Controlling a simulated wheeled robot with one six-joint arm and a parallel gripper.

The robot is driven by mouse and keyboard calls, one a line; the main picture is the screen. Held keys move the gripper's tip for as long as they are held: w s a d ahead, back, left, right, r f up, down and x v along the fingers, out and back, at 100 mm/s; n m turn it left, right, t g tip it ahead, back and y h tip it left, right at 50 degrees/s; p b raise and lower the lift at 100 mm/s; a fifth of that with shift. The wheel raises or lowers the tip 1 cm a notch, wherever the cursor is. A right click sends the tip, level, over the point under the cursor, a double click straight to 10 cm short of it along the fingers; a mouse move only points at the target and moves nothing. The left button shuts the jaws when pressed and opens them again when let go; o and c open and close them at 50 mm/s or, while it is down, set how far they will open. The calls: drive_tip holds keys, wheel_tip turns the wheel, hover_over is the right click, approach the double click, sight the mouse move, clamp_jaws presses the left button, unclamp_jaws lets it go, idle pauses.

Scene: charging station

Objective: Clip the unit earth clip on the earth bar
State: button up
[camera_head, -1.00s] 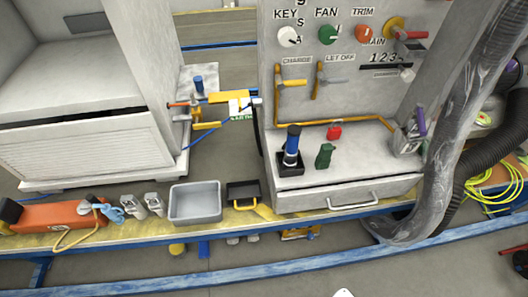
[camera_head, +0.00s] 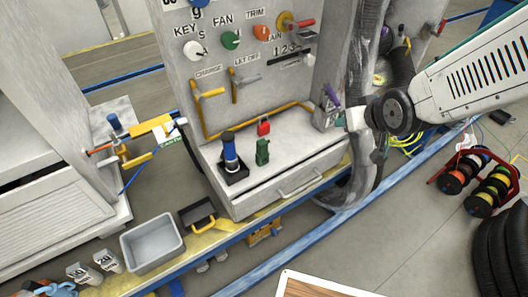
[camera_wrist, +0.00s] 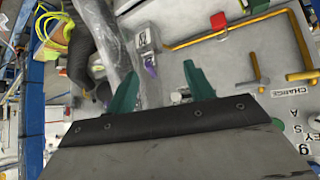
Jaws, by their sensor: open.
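A yellow bar (camera_head: 150,125) by a label reading EARTH (camera_head: 170,141) is at left in the head view, between the grey cabinet and the control panel. Beside it are yellow and orange-tipped fittings (camera_head: 103,149) with a thin blue cable hanging below; I cannot tell whether one is the unit earth clip. A purple-handled item (camera_head: 331,95) stands in a grey holder (camera_head: 325,118) at the right end of the panel's ledge. My gripper (camera_wrist: 160,65) shows two green fingers, spread apart and empty, with the purple item (camera_wrist: 150,68) between them in the picture, apparently beyond.
The panel ledge carries a blue-topped black tool (camera_head: 231,160), a green item (camera_head: 262,152) and a red padlock (camera_head: 263,128). A thick grey hose (camera_head: 358,160) hangs close by my arm. A grey bin (camera_head: 152,243) stands on the bench. Cable reels (camera_head: 470,175) stand at right.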

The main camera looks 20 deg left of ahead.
drive_tip(key=a+f+n+y, duration=0.2)
drive_tip(key=a+f, duration=0.4)
drive_tip(key=a, duration=0.3)
drive_tip(key=n+t+y, duration=0.1)
drive_tip(key=n+y, duration=0.1)
drive_tip(key=y, duration=0.3)
approach(260, 141)
drive_tip(key=shift+w+a+f, duration=1)
drive_tip(key=shift+w+f, duration=0.05)
drive_tip(key=shift+f, duration=0.15)
drive_tip(key=shift+a+f, duration=0.15)
drive_tip(key=shift+a, duration=0.15)
drive_tip(key=x, duration=0.7)
drive_tip(key=shift+w+a+r, duration=0.1)
drive_tip(key=shift+w+r, duration=0.2)
drive_tip(key=shift+w, duration=0.1)
drive_tip(key=c, duration=1.1)
